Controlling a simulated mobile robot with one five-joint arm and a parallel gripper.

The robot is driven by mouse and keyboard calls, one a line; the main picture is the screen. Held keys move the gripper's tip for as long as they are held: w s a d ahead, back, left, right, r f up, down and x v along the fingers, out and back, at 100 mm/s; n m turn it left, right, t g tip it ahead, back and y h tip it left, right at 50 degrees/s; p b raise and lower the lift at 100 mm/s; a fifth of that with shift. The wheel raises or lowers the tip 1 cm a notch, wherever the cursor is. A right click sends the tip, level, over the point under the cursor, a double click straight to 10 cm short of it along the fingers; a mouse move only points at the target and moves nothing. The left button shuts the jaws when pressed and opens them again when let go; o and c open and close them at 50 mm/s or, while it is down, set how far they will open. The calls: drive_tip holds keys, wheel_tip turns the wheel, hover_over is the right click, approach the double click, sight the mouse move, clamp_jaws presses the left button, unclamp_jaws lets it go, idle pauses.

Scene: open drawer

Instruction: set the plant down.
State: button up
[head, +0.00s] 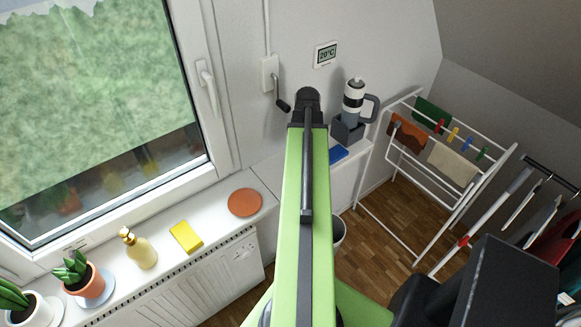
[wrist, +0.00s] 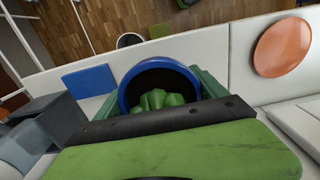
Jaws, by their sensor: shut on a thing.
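The plant shows in the wrist view as bright green leaves (wrist: 160,100) inside a dark round pot with a blue rim (wrist: 127,83). My gripper (wrist: 160,84) is shut on this pot, with a green finger on each side of it. In the head view the plant and my gripper are hidden behind my green arm. Behind the pot in the wrist view is the white sill. I cannot tell whether the pot touches it. A bare terracotta saucer (wrist: 283,47) lies on the sill, apart from the pot; it also shows in the head view (head: 245,202).
A blue cloth (head: 338,155) and a grey holder (head: 347,131) with a bottle (head: 354,100) are on the right. A yellow sponge (head: 186,236), a soap bottle (head: 139,248) and two potted plants (head: 84,277) stand left. A drying rack (head: 440,165) is far right.

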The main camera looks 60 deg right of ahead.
drive_tip(key=shift+w+f, duration=0.1)
drive_tip(key=shift+w, duration=0.1)
drive_tip(key=shift+s+f, duration=0.1)
wheel_tip(320, 180, down, 4)
drive_tip(key=b, duration=0.4)
drive_tip(key=shift+r, duration=0.25)
drive_tip(key=shift+f, duration=0.15)
drive_tip(key=o, duration=2)
wheel_tip(320, 180, up, 12)
drive_tip(key=p, duration=1.2)
drive_tip(key=shift+r, duration=0.25)
drive_tip(key=shift+f, duration=0.1)
